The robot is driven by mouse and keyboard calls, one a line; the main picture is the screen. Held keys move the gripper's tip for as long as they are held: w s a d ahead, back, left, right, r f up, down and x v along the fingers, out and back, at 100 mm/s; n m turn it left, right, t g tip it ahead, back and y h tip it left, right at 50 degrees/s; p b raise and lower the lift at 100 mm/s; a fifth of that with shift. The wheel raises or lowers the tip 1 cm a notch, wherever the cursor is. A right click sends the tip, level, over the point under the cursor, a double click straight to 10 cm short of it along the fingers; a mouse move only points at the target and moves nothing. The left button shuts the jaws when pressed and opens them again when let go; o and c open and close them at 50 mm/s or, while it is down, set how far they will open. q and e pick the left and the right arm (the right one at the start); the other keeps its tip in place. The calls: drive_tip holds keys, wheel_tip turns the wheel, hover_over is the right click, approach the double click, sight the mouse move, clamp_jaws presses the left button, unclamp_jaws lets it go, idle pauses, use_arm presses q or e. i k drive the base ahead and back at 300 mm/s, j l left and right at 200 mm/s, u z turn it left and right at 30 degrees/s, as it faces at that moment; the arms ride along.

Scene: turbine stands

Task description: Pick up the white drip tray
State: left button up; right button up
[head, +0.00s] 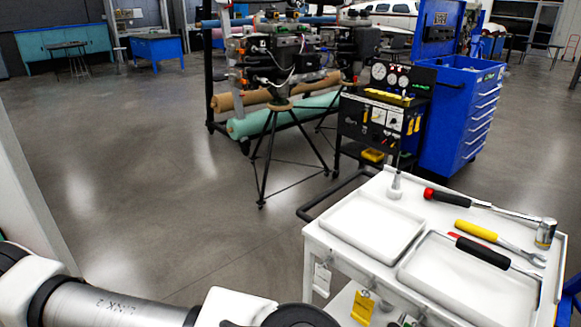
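A white cart (311,254) stands at the lower right. On its top, a shallow white rectangular tray (372,228) lies at the left and looks empty. A second, larger white tray-like recess (465,285) lies to its right, nearer the front. I cannot tell from this view which of the two is the drip tray, or whether either is loose from the cart top. Links of my own arm cross the bottom left, well short of the cart top. Neither gripper's fingers show.
A black handle (330,196) sticks out left. Open floor lies left.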

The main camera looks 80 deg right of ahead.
sight(481, 285)
drive_tip(key=z, duration=3.9)
drive_tip(key=k+j+z, duration=0.1)
drive_tip(key=j+z, duration=0.15)
drive_tip(key=j, duration=0.45)
